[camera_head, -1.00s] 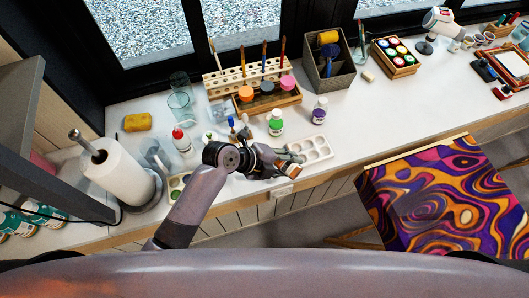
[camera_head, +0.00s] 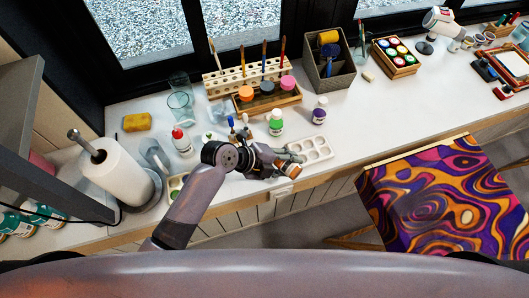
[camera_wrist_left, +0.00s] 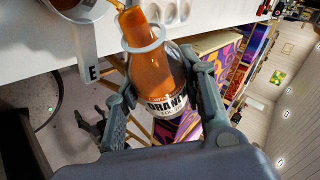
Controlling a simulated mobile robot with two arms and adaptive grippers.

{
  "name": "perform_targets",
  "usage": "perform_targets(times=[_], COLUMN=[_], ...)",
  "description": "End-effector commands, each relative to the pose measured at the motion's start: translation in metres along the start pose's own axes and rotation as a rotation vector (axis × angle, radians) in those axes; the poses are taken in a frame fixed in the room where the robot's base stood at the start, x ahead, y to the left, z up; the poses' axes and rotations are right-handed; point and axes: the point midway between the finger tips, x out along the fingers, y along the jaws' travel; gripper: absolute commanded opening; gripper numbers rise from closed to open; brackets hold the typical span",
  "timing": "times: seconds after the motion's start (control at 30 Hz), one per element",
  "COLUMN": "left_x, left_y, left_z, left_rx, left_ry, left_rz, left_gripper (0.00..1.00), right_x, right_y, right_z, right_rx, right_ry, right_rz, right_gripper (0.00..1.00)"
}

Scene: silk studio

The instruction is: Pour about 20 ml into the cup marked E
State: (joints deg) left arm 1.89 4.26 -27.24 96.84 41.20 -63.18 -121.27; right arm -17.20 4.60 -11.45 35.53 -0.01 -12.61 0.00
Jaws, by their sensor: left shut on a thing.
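My left gripper (camera_head: 287,162) is shut on a bottle of orange liquid near the counter's front edge. In the left wrist view the bottle (camera_wrist_left: 153,68) lies between the two fingers, with a pale ring around its neck and a partly hidden label. A pale cup marked E (camera_wrist_left: 88,45) is at the upper left, beside the bottle's neck. Its rim is partly cut off, and something orange-brown shows inside. I cannot tell whether liquid is flowing. In the head view the arm and gripper mostly hide the bottle, and I cannot make out the cup.
A white palette (camera_head: 318,150) is just right of the gripper. Green-labelled (camera_head: 276,123) and purple-labelled (camera_head: 319,110) bottles stand behind it. A red-capped bottle (camera_head: 181,141) and a paper towel roll (camera_head: 120,172) are to the left. The counter right of the purple-labelled bottle is clear.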

Motion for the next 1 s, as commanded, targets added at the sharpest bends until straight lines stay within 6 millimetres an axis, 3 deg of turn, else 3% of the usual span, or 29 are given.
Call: perform_targets(times=[0.4,0.57,1.0], left_x=[-0.001,-0.010,-0.011], left_y=[-0.001,-0.014,-0.012], left_z=[-0.001,-0.010,-0.002], left_rx=[-0.005,0.109,0.283], left_ry=[0.006,-0.125,-0.310], left_rz=[-0.003,0.039,0.105], left_gripper=[0.08,0.08,0.08], right_x=[0.000,-0.035,-0.031], right_y=[0.000,0.001,0.001], right_z=[0.000,-0.003,-0.003], right_rx=[0.000,0.000,0.000], right_ry=[0.000,-0.001,0.000], right_rz=[0.000,0.000,0.000], right_gripper=[0.60,0.60,0.60])
